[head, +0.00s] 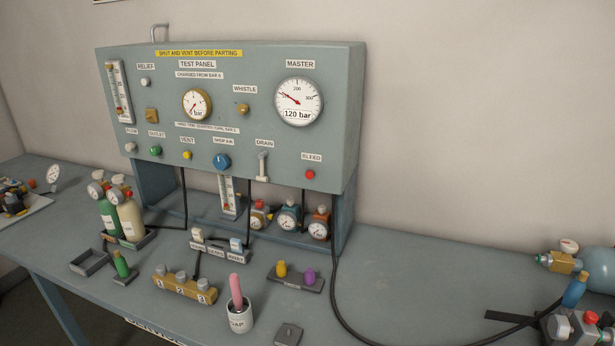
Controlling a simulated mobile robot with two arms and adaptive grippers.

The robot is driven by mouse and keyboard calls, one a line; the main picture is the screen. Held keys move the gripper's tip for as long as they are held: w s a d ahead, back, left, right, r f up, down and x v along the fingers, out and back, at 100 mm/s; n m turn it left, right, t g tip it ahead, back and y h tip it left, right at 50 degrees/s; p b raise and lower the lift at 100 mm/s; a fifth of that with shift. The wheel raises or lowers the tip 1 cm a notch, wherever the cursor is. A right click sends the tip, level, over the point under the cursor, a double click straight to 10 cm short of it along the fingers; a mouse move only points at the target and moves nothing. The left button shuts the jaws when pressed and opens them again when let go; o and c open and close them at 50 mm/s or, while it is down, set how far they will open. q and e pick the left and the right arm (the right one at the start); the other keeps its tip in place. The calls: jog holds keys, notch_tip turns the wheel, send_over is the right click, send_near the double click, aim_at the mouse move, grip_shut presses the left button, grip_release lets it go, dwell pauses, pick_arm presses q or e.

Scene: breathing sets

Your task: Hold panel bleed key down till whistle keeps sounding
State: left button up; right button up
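The grey test panel (235,100) stands upright on the bench against the back wall. Its bleed key is a small red button (310,174) at the lower right of the face, under a BLEED label. Nothing touches it. The brass whistle (243,109) sits mid-panel under its WHISTLE label; whether it sounds cannot be seen. The master gauge (298,101) at upper right reads 120 bar. The smaller test panel gauge (196,104) has its needle toward the lower left. Neither of my grippers is in the head view.
On the bench (430,270) stand green and cream cylinders (120,218), a brass manifold block (184,287), a cup marked SOAP (239,317) and several small regulators under the panel. A black hose runs from the panel toward the fittings at right. Bench right of the panel is mostly clear.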

pick_arm(q)
jog(key=shift+c, duration=0.5)
grip_shut()
dwell(1.4)
